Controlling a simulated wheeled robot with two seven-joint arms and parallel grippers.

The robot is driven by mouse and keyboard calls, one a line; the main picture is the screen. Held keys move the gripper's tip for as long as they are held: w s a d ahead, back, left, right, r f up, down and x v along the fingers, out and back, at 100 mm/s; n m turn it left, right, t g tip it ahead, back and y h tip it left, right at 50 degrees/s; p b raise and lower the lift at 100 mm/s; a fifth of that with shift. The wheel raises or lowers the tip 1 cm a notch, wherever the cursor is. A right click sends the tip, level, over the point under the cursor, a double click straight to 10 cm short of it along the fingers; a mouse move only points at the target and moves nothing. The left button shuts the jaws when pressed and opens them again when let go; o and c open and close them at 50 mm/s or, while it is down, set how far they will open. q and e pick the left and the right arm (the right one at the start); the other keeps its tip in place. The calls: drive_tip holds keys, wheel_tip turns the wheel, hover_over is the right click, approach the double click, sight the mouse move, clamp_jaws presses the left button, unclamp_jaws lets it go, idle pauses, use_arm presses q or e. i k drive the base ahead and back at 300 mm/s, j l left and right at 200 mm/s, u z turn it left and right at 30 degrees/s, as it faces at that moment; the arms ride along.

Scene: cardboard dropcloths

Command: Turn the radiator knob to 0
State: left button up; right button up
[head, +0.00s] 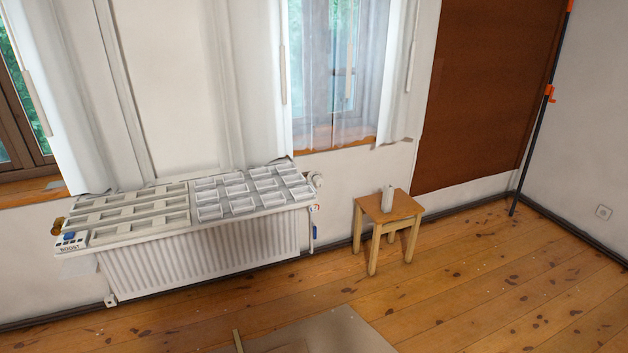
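The white radiator (205,257) stands against the wall under and between the windows, left of the middle in the head view. A small whitish round knob (316,180) sits at its upper right end, by the wall. Its markings are too small to read, so I cannot tell its setting. A valve with red and blue parts (314,209) and a pipe show just below it. Neither of my grippers is in view.
White slotted trays (130,214) lie on top of the radiator. A small wooden stool (391,207) with a white cylinder (388,199) stands right of the radiator. Cardboard (335,335) lies on the floor in front. The plank floor (480,270) at right is clear.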

sight(317, 181)
drive_tip(key=i+l, duration=0.2)
drive_tip(key=i+l+u, duration=0.15)
drive_tip(key=l, duration=0.3)
drive_tip(key=i+l, duration=0.2)
drive_tip(key=l, duration=0.15)
drive_tip(key=u, duration=0.05)
